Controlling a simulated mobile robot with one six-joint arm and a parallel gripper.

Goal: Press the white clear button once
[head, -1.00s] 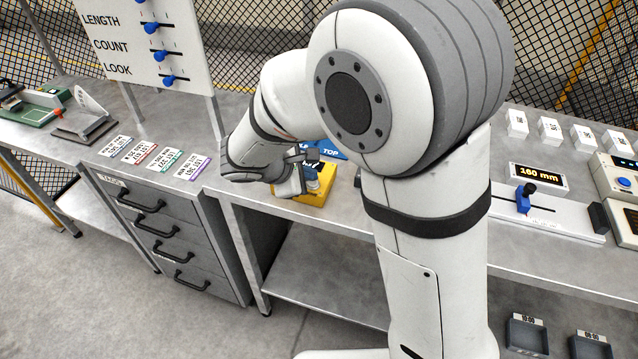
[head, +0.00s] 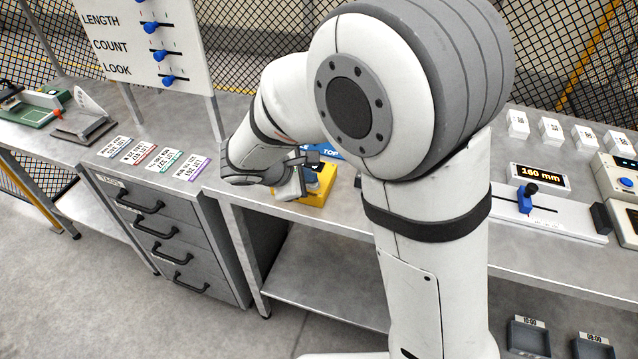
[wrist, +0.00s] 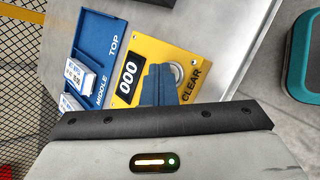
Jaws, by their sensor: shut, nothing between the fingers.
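The white clear button (wrist: 178,72) is on a yellow box (wrist: 148,47) with the word CLEAR beside it and a display reading 000 (wrist: 128,78). In the wrist view the button is partly hidden behind my fingertips. My gripper (wrist: 160,68) is shut and empty, with its blue fingers over the box face beside the button. I cannot tell whether they touch it. In the head view the yellow box (head: 320,192) is at the bench front, partly covered by my gripper (head: 313,180).
A blue tray (wrist: 92,42) marked TOP and MIDDLE, holding white cards (wrist: 80,78), adjoins the box. A teal-edged object (wrist: 305,60) is at the wrist view's right. Lot tags (head: 165,160) lie left on the bench; a slider with a 160 mm display (head: 540,175) is right.

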